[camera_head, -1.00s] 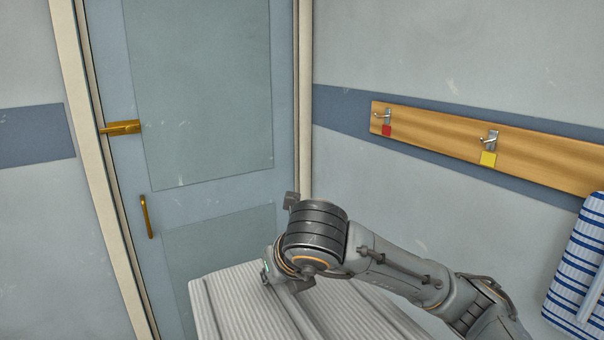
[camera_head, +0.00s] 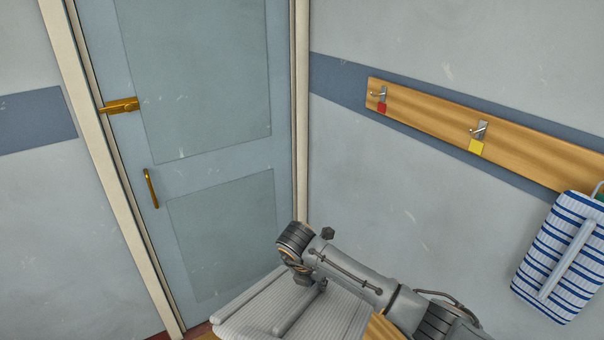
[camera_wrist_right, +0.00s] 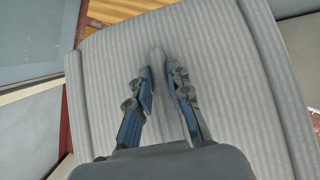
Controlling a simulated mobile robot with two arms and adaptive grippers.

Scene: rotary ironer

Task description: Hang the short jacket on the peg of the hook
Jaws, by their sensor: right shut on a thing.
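The grey ribbed garment (camera_head: 345,312), which I take to be the short jacket, hangs from my right gripper (camera_head: 303,280) low in the head view, in front of the door. In the right wrist view my right gripper (camera_wrist_right: 159,70) has its two fingers close together on the same ribbed cloth (camera_wrist_right: 215,60). A wooden rail (camera_head: 430,112) on the right wall carries a metal hook with a red tag (camera_head: 381,94) and one with a yellow tag (camera_head: 478,130). Both hooks are empty, up and right of my gripper and apart from the jacket. My left gripper is out of view.
A blue-grey door (camera_head: 200,90) with brass handles stands at left. The wall below the rail's left part is clear.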

